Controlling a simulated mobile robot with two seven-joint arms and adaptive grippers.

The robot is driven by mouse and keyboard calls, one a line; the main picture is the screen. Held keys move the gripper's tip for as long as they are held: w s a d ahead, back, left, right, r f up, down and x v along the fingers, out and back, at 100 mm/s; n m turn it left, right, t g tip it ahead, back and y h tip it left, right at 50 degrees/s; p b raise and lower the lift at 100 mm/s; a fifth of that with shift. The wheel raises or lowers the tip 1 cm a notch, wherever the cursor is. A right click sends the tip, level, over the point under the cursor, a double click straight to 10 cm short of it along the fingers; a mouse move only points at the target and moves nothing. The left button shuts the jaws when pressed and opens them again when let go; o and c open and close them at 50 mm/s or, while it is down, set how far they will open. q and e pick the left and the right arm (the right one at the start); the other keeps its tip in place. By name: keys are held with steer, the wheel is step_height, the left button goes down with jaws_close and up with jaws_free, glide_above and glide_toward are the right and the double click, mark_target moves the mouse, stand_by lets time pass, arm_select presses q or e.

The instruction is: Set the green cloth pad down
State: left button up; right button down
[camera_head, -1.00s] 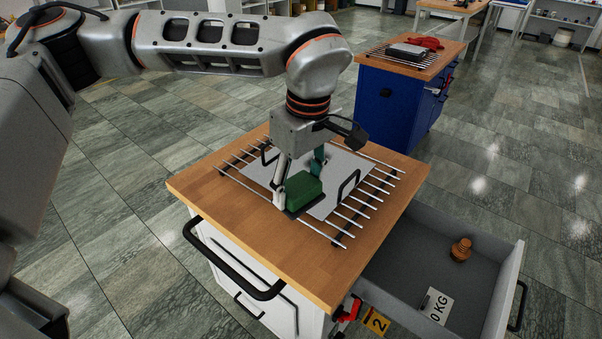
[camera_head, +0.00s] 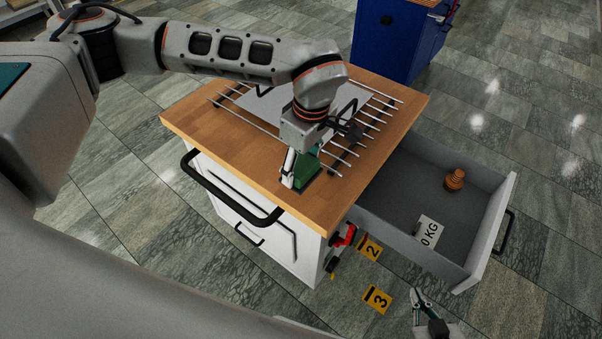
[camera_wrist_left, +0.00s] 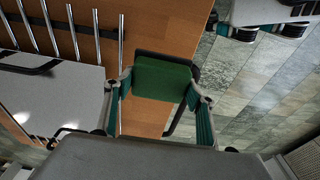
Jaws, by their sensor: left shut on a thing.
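The green cloth pad (camera_head: 306,168) is held by my left gripper (camera_head: 304,175) over the near edge area of the wooden top (camera_head: 235,140), in front of the metal rack. In the left wrist view, the pad (camera_wrist_left: 162,80) sits between the two teal fingers, with a dark plate along its far side. I cannot tell whether its underside touches the wood. My right gripper (camera_head: 420,300) shows at the bottom right of the head view, away from the pad, and its jaw opening is unclear.
A rack of metal rods (camera_head: 372,121) with a grey plate (camera_head: 262,103) lies on the wooden top. An open grey drawer (camera_head: 395,195) holds a brown weight (camera_head: 454,180). A blue cabinet (camera_head: 395,45) stands behind. Bare wood lies left of the gripper.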

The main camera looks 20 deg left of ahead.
mark_target(301, 176)
arm_select(q)
steer(key=shift+f, duration=2)
steer(key=shift+f, duration=0.2)
steer(key=o, duration=1.2)
steer(key=shift+c, duration=0.2)
steer(key=r, duration=0.4)
steer(key=d+r, duration=0.1)
steer(key=r, duration=0.7)
steer(key=shift+s+d+r, duration=0.15)
steer(key=shift+s, duration=0.1)
